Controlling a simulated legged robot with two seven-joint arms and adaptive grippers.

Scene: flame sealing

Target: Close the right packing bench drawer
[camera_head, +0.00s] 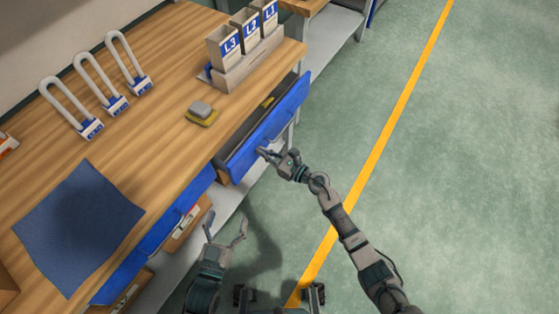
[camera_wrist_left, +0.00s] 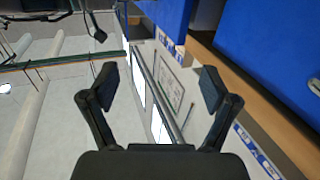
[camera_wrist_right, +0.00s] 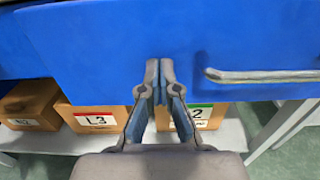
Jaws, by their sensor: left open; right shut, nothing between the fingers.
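The right packing bench drawer (camera_head: 262,128) has a blue front and stands partly pulled out from the bench. Its dark inside shows behind the front. In the right wrist view the blue drawer front (camera_wrist_right: 110,45) fills the upper part, with a grey bar handle (camera_wrist_right: 262,76) at the right. My right gripper (camera_head: 264,153) is shut and empty, its fingertips at the drawer front (camera_wrist_right: 159,68), left of the handle in the wrist view. I cannot tell whether they touch it. My left gripper (camera_head: 226,226) is open and empty, low in front of the bench; it also shows in the left wrist view (camera_wrist_left: 158,85).
The wooden bench top (camera_head: 150,130) bears a blue mat (camera_head: 78,225), several white U-shaped loops, a yellow-grey block (camera_head: 201,113) and a labelled holder (camera_head: 245,65). A left blue drawer (camera_head: 160,235) sits beside the open one. Boxes (camera_wrist_right: 97,118) stand on a shelf below. Green floor is clear at right.

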